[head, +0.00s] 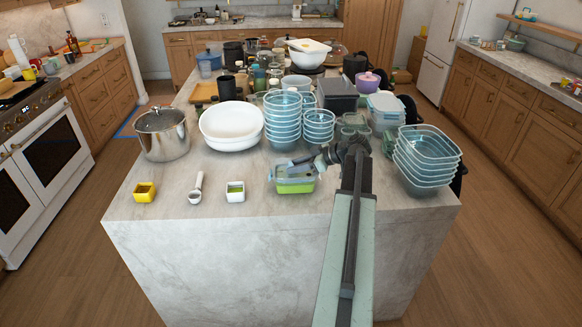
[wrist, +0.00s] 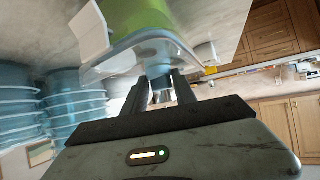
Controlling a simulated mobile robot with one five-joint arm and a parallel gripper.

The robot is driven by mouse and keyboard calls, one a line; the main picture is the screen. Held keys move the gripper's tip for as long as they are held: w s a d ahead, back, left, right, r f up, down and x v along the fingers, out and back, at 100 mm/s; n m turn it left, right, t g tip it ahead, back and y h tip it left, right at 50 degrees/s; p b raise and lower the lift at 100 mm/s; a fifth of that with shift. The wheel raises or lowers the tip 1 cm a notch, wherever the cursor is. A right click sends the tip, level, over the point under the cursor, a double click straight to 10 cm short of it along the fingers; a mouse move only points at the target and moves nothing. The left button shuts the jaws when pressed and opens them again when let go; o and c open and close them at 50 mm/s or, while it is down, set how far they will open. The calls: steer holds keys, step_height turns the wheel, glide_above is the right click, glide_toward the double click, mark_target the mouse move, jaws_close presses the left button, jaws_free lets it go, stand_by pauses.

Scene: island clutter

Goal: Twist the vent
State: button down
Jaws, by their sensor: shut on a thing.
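A food container (head: 294,186) with a green base and a clear bluish lid stands near the front edge of the island. It also shows close up at the top of the wrist view (wrist: 143,20), with a white flap on its side. My gripper (head: 301,162) reaches in from the right over the lid. In the wrist view my two fingers (wrist: 165,84) are close together on a small blue piece (wrist: 157,69) at the lid, which looks like the vent. The fingers partly hide it, so its turn angle cannot be told.
Stacked blue bowls (head: 283,117) stand behind the container, and more blue containers (head: 427,160) stand to the right. To the left are a white cup (head: 235,191), a white scoop (head: 196,188), a yellow cup (head: 145,191), a white bowl (head: 231,124) and a steel pot (head: 162,135). The front counter strip is mostly clear.

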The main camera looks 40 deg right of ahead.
steer(key=shift+w+d+n+g+y, duration=0.2)
steer(key=shift+d+n+g+y, duration=0.2)
steer(key=shift+n+y, duration=0.15)
steer(key=shift+n+g+y, duration=0.3)
steer(key=shift+n+y, duration=0.15)
steer(key=shift+n, duration=0.2)
steer(key=shift+n+g+y, duration=0.3)
steer(key=shift+n, duration=0.1)
steer(key=shift+s+a, duration=0.1)
steer(key=shift+a, duration=0.05)
steer(key=shift+n, duration=0.3)
